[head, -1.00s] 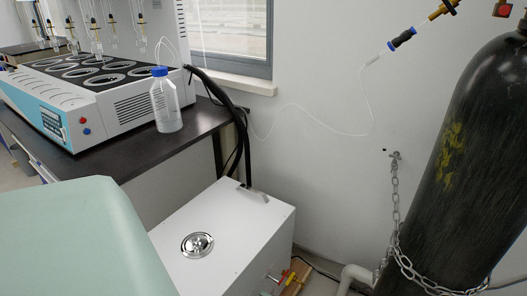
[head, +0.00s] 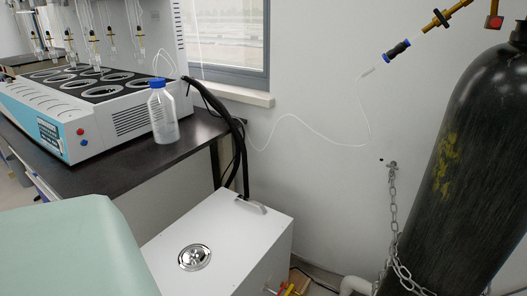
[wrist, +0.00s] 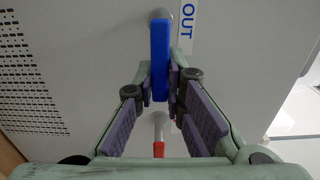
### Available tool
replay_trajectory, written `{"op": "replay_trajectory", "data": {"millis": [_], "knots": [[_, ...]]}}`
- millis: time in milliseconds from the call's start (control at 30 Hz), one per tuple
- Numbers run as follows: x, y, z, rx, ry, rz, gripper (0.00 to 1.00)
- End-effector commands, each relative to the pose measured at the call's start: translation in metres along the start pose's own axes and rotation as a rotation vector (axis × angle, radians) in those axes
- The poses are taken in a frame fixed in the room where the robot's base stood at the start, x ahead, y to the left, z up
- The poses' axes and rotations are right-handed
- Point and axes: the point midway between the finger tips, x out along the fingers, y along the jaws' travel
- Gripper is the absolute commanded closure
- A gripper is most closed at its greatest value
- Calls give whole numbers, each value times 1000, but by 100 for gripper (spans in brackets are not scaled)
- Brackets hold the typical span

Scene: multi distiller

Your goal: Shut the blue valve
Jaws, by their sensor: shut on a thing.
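The blue valve (wrist: 160,50) shows in the wrist view as a long blue handle, running upright in the picture, on a pale grey panel beside a label reading OUT (wrist: 187,28). My gripper (wrist: 161,84) is shut on the lower part of this handle, with one purple pad on each side. Below it in the wrist view, a metal fitting with a red part (wrist: 158,148) shows between my fingers. In the head view, my gripper and the blue handle do not show.
A chained black gas cylinder (head: 465,170) stands at right. A dark bench (head: 130,167) holds a blue-capped bottle (head: 163,115). Perforated vents (wrist: 25,70) show at left in the wrist view.

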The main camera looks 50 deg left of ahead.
Motion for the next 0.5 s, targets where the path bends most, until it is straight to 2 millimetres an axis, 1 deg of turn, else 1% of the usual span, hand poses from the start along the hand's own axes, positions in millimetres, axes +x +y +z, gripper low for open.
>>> {"op": "replay_trajectory", "data": {"millis": [267,500], "knots": [[0,2,-1,70,1,0,100],[0,9,0,243,2,0,100]]}}
